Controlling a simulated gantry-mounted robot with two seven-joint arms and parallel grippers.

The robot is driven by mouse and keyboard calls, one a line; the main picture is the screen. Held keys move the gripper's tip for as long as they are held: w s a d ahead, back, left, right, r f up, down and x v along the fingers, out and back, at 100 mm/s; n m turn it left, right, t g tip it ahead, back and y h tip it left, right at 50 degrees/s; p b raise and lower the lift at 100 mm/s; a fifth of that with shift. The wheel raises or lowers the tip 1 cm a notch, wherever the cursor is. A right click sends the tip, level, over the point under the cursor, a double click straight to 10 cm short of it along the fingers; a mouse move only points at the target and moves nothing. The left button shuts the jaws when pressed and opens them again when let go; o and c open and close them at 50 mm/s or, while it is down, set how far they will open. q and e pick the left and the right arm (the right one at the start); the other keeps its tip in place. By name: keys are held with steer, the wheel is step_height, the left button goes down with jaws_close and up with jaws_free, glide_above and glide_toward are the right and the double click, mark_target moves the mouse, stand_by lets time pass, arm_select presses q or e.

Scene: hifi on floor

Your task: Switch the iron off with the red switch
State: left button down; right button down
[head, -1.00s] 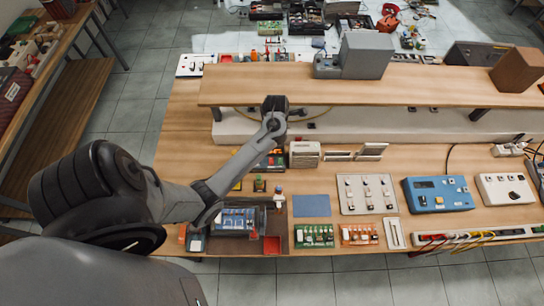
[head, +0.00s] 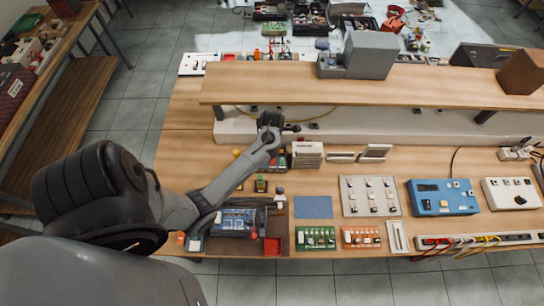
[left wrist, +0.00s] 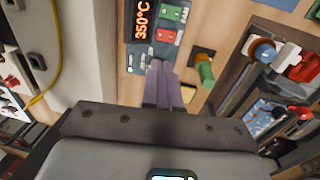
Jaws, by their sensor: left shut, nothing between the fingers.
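The soldering station shows at the top of the left wrist view, with an orange "350°C" display (left wrist: 141,20), a red switch (left wrist: 165,36) and a green switch (left wrist: 172,13). My left gripper (left wrist: 158,66) is shut and empty. Its fingertips appear just below the red switch in that view; whether they touch the panel I cannot tell. In the head view the station (head: 276,160) is partly hidden behind my left forearm, and the gripper's fingers are hidden there. My right gripper is not in view.
A green-capped item (left wrist: 205,70) stands close beside the fingers. A raised wooden shelf (head: 360,90) runs behind the arm. A beige box (head: 307,154), a blue mat (head: 313,207) and a blue instrument (head: 443,197) sit to the right on the bench.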

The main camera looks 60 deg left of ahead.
arm_select(q)
steer(key=f, duration=0.7)
steer(key=a+f, duration=0.1)
steer(key=f, duration=0.3)
steer(key=shift+w, duration=0.3)
steer(key=shift+a+f+b, duration=0.1)
steer(key=shift+b, duration=0.2)
